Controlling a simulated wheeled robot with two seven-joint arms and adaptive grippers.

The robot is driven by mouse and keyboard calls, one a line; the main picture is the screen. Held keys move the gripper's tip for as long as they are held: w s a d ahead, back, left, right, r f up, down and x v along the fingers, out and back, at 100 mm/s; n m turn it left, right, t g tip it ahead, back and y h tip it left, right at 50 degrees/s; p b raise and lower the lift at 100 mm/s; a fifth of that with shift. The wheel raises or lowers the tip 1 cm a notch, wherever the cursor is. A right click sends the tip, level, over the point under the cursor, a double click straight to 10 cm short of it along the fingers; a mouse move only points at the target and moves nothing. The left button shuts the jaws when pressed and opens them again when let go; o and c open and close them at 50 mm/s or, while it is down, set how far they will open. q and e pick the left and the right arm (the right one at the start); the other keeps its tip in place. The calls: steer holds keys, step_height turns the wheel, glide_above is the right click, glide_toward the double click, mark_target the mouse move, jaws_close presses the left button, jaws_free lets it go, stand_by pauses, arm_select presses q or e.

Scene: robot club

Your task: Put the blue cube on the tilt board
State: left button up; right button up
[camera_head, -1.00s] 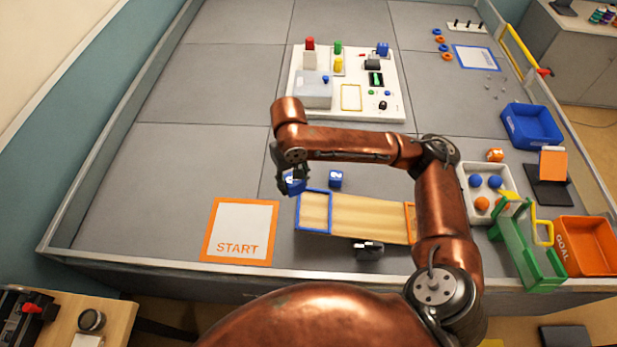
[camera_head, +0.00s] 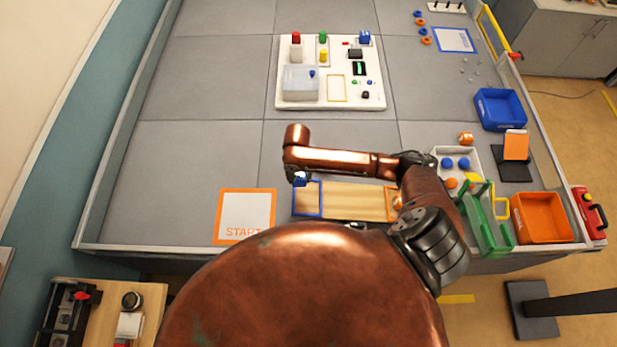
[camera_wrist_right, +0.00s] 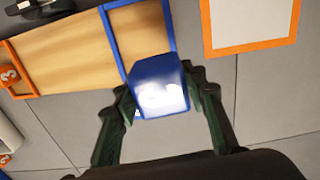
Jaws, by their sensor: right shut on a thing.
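The blue cube (camera_wrist_right: 160,90) sits between the fingers of my right gripper (camera_wrist_right: 163,108), which is shut on it. Glare washes out part of its face. In the head view the cube (camera_head: 300,179) shows at the far left corner of the tilt board, with the gripper mostly hidden by my arm. The tilt board (camera_head: 345,200) is a wooden plank with a blue frame at its left end and an orange one at its right. In the wrist view the cube overlaps the edge of the blue frame (camera_wrist_right: 112,42); I cannot tell whether they touch. My left gripper is out of view.
An orange cube (camera_wrist_right: 8,75) marked 3 is at the board's orange end. The START square (camera_head: 246,213) lies left of the board. A white ball tray (camera_head: 440,153), a green stand (camera_head: 478,222) and an orange bin (camera_head: 541,218) stand to the right.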

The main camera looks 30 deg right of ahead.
mark_target(306, 186)
steer(key=s+p, duration=0.1)
steer(key=s+f, duration=0.1)
steer(key=s+d+p, duration=0.1)
steer(key=shift+d+f+m+p, duration=0.1)
steer(key=shift+f+m+p, duration=0.2)
steer(key=shift+p, duration=0.05)
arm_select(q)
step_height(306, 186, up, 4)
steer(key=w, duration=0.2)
arm_select(e)
steer(key=shift+s+d+f, duration=0.1)
steer(key=shift+f, duration=0.05)
arm_select(q)
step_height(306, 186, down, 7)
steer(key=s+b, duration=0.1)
steer(key=b, duration=0.5)
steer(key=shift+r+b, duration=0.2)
steer(key=shift+b, duration=0.2)
arm_select(e)
step_height(306, 186, down, 6)
steer(key=shift+r, duration=0.15)
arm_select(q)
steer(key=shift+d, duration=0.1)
arm_select(e)
steer(key=shift+f, duration=0.2)
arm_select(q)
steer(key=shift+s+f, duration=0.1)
arm_select(e)
steer(key=shift+f, duration=0.7)
